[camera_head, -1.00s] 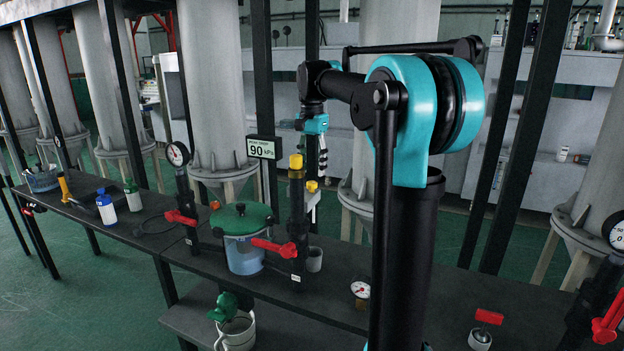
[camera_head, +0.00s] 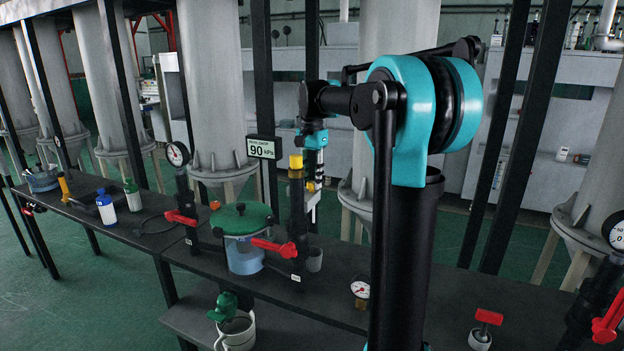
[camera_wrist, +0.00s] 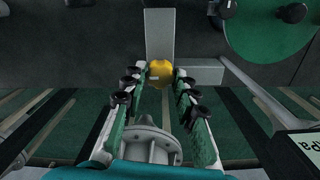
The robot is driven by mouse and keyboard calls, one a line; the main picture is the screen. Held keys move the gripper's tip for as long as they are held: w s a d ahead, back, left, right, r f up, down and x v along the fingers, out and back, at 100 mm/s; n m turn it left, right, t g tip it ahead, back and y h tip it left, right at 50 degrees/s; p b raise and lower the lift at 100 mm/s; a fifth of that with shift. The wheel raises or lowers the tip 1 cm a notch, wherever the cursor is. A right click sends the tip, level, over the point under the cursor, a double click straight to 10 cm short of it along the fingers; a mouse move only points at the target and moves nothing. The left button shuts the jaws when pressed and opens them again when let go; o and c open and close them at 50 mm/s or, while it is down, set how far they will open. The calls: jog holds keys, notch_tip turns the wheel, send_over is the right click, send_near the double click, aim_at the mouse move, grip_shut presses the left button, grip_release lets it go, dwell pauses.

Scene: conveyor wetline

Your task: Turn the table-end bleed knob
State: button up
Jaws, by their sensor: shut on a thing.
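A yellow knob (camera_wrist: 161,74) sits between my fingertips in the wrist view, at the end of a grey bar. My gripper (camera_wrist: 160,70) is shut on it, one finger on each side. In the head view my gripper (camera_head: 312,187) hangs pointing down behind the dark post (camera_head: 297,215), and the held knob is mostly hidden there. Another yellow cap (camera_head: 296,161) tops that post.
A green-lidded vessel (camera_head: 243,225) and red lever handles (camera_head: 274,246) stand on the dark table to the left. A sign (camera_head: 263,148) reads 90 kPa. Tall grey columns (camera_head: 212,85) stand behind.

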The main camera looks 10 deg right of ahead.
grip_shut()
jog(key=shift+n, duration=0.3)
jog(key=n, duration=1)
jog(key=shift+n, duration=0.4)
jog(key=shift+a+n, duration=0.1)
jog(key=shift+n, duration=1.5)
jog(key=o, duration=1)
grip_release()
jog(key=shift+c, duration=0.2)
